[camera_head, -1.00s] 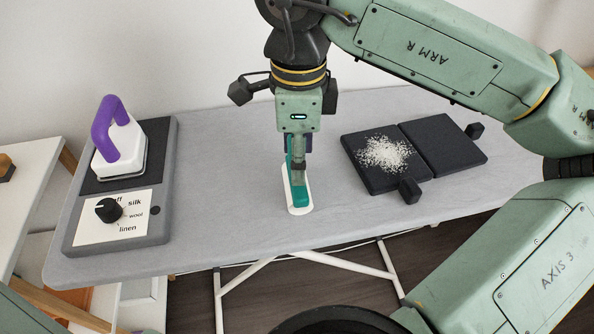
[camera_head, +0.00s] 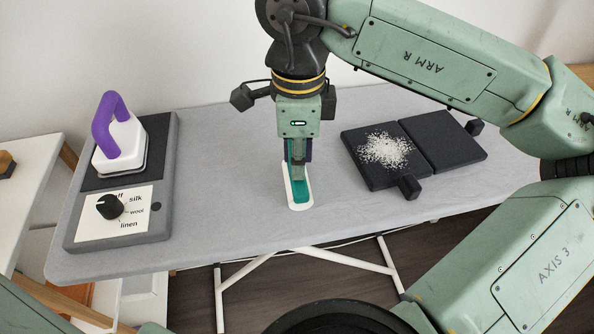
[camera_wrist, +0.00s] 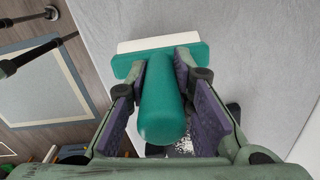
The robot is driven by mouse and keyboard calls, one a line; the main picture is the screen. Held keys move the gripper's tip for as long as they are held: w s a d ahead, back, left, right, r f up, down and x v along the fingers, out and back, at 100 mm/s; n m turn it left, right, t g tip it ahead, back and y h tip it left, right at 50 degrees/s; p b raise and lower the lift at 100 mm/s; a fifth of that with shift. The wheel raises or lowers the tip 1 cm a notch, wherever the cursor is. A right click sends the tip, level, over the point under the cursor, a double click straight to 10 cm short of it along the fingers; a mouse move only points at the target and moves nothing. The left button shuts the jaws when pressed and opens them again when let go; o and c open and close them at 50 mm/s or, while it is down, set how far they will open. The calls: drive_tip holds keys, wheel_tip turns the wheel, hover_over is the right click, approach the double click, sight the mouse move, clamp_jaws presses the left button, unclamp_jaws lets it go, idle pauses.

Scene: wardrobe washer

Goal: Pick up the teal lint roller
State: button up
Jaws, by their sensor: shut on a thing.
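The teal lint roller has a teal handle (camera_wrist: 162,100) and a white base; in the wrist view its teal and white head (camera_wrist: 160,50) lies beyond the fingertips. My gripper (camera_wrist: 168,85) is shut on the handle, with a purple-padded finger on each side. In the head view my gripper (camera_head: 298,165) points down over the ironing board, and the lint roller (camera_head: 300,192) shows below it. The gripper hides part of the handle there. I cannot tell whether the roller's base touches the board.
The grey ironing board (camera_head: 235,215) is clear around the roller. A purple-handled iron (camera_head: 122,145) stands on a dark pad at left, behind a dial panel (camera_head: 112,212). At right lie dark hinged plates (camera_head: 435,145) with white granules (camera_head: 385,150) on one.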

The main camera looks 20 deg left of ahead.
clamp_jaws()
drive_tip(key=shift+r, duration=0.1)
drive_tip(key=shift+r, duration=0.5)
wheel_tip(320, 180, up, 2)
drive_tip(key=shift+r+b, duration=0.1)
drive_tip(key=shift+b, duration=0.55)
drive_tip(key=s+d+r+b, duration=0.1)
drive_tip(key=s+d+b, duration=0.2)
drive_tip(key=s+d, duration=0.8)
drive_tip(key=shift+s+r, duration=0.25)
drive_tip(key=shift+r, duration=0.05)
drive_tip(key=shift+d, duration=0.1)
drive_tip(key=shift+o, duration=1.7)
unclamp_jaws()
clamp_jaws()
